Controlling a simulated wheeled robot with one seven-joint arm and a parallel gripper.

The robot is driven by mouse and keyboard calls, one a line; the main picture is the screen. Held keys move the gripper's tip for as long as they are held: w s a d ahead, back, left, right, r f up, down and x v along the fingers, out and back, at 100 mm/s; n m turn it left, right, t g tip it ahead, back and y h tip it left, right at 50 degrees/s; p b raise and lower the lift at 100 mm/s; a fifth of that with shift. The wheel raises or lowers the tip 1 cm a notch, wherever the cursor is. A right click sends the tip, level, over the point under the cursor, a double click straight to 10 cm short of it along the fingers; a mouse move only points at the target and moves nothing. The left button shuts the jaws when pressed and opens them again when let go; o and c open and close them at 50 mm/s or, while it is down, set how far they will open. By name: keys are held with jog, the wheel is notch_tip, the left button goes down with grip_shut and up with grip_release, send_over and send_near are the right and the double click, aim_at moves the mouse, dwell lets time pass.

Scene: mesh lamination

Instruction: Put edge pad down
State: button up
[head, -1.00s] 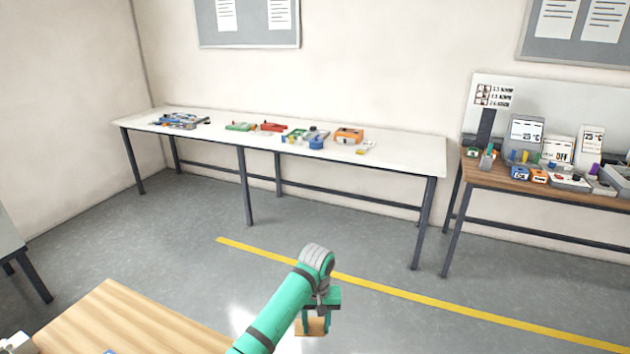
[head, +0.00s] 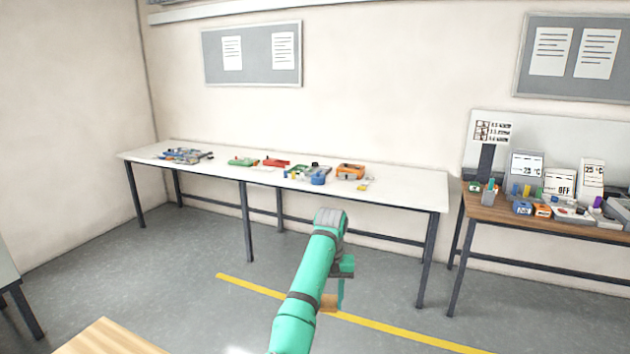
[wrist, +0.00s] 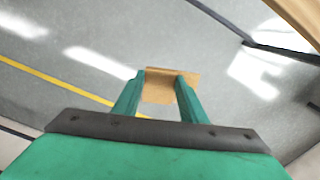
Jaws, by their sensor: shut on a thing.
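My gripper (head: 340,287) hangs over the open floor, in front of the long white table. It is shut on a tan, flat edge pad (head: 328,302), which shows partly behind my green arm in the head view. In the wrist view the edge pad (wrist: 160,86) sits between the two green fingers of my gripper (wrist: 160,78), with grey floor below it.
The long white table (head: 405,193) by the wall bears several coloured tools and has bare top at its right end. A wooden table (head: 480,212) at right is crowded with devices. A wooden top (head: 105,340) shows at lower left. Grey floor lies between.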

aim_at(328, 301)
jog(key=r, duration=0.1)
jog(key=w+r, duration=0.1)
jog(key=r, duration=0.1)
jog(key=shift+w+r, duration=0.1)
jog(key=shift+w, duration=0.2)
jog(key=shift+w+a+r, duration=0.15)
jog(key=shift+w+r, duration=0.15)
jog(key=shift+r, duration=0.35)
jog(key=shift+w+a+r, duration=0.1)
jog(key=shift+w+r, duration=0.15)
jog(key=shift+r, duration=0.4)
jog(key=shift+w+a+r, duration=0.2)
jog(key=shift+a+r, duration=0.05)
jog(key=shift+r, duration=0.15)
jog(key=shift+w+a+r, duration=0.2)
jog(key=shift+r, duration=0.2)
jog(key=shift+w+a+r, duration=0.1)
jog(key=shift+w, duration=0.05)
